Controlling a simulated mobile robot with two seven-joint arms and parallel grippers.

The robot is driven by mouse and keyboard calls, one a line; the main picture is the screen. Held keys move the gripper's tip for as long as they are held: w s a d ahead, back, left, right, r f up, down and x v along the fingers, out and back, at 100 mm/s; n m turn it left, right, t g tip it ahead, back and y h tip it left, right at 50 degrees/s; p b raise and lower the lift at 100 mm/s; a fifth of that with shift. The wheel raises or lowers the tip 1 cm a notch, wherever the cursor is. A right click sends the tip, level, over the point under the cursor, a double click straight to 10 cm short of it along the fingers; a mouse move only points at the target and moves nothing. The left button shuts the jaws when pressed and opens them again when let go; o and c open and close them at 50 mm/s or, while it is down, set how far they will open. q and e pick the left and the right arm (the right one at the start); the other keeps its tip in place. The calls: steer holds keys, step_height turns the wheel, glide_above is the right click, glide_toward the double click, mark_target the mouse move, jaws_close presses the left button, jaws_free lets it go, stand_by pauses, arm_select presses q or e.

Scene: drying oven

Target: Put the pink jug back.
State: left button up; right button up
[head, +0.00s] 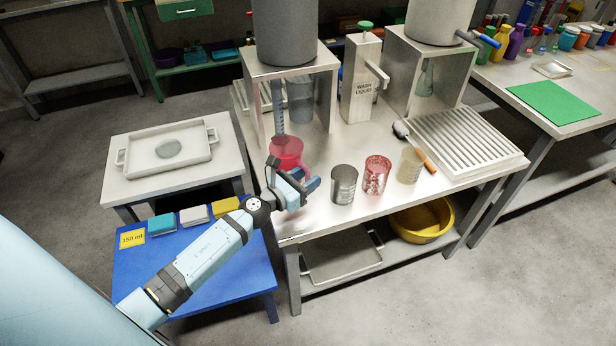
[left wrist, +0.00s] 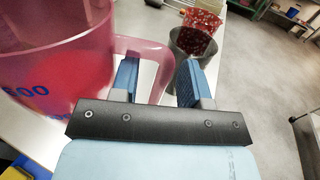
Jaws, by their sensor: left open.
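My left gripper (head: 311,184) is at the jug's near right side. In the left wrist view my left gripper (left wrist: 158,75) is open, with the pink handle (left wrist: 150,52) between its two blue fingers. I cannot tell whether a finger touches the handle. My right gripper does not show.
A blue table (head: 190,285) with coloured blocks is at left. A wash liquid dispenser (head: 361,85) stands behind.

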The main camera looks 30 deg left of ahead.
arm_select(q)
steer(key=b+v, duration=0.2)
steer(key=v, duration=0.8)
steer(key=shift+s+f, duration=0.1)
steer(key=shift+s, duration=0.05)
steer(key=shift+s+a, duration=0.15)
steer(key=shift+s, duration=0.45)
steer(key=s+d+f+m+g+y, duration=0.1)
steer(key=s+d+f+m+g, duration=0.3)
steer(key=m, duration=0.8)
steer(key=s+d+f+m, duration=0.1)
steer(key=s+d+m, duration=0.5)
steer(key=m, duration=0.6)
steer(key=s+d+f+m+g+y, duration=0.15)
steer(key=s+d+f+m, duration=0.35)
steer(key=m, duration=0.6)
step_height(320, 180, up, 18)
steer(key=p, duration=2.3)
steer(key=shift+a+g, duration=0.35)
steer(key=shift+a, duration=0.05)
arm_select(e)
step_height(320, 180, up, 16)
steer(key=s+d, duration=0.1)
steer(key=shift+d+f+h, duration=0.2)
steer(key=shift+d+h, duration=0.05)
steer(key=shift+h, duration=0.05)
